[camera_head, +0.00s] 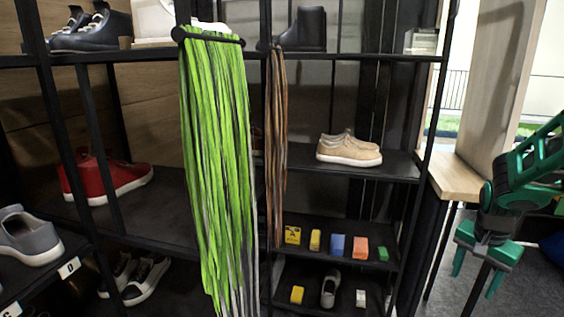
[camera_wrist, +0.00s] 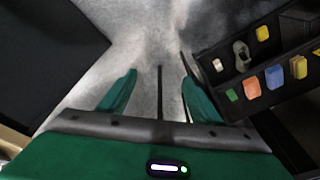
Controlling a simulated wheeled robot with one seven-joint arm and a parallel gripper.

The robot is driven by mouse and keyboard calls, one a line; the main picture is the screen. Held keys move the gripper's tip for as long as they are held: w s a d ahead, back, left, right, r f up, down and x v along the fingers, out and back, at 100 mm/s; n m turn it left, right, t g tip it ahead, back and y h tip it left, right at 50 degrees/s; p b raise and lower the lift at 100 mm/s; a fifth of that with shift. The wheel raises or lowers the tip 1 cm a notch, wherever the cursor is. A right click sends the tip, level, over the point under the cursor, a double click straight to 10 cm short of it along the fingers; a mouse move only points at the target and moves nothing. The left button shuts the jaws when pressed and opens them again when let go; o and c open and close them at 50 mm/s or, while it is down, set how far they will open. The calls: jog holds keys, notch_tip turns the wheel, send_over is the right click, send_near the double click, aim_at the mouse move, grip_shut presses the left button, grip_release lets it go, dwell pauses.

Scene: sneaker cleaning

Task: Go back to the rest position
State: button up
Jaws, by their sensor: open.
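My gripper (camera_head: 476,268) is at the right of the head view, pointing down, with its two green fingers apart. Nothing is between the fingers. It hangs in free air to the right of the black shelf rack, apart from the shoes and boxes. In the wrist view my gripper (camera_wrist: 150,92) shows both green fingers spread over grey floor, with the shelf to the right.
The black shelf rack (camera_head: 425,145) holds shoes and small coloured boxes. Green laces (camera_head: 215,170) and brown laces (camera_head: 277,140) hang in front of it. A wooden ledge (camera_head: 455,180) stands beside my arm.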

jog(key=s+a+r+n+y, duration=0.1)
jog(key=s+a+r+n, duration=0.1)
jog(key=s, duration=0.9)
jog(key=s+a+r+n+g+y, duration=0.1)
jog(key=s+a+r+n, duration=0.2)
jog(key=s, duration=0.9)
jog(key=a+r, duration=0.2)
jog(key=a, duration=0.1)
jog(key=shift+r+n, duration=0.3)
jog(key=shift+a, duration=0.1)
jog(key=shift+c, duration=0.5)
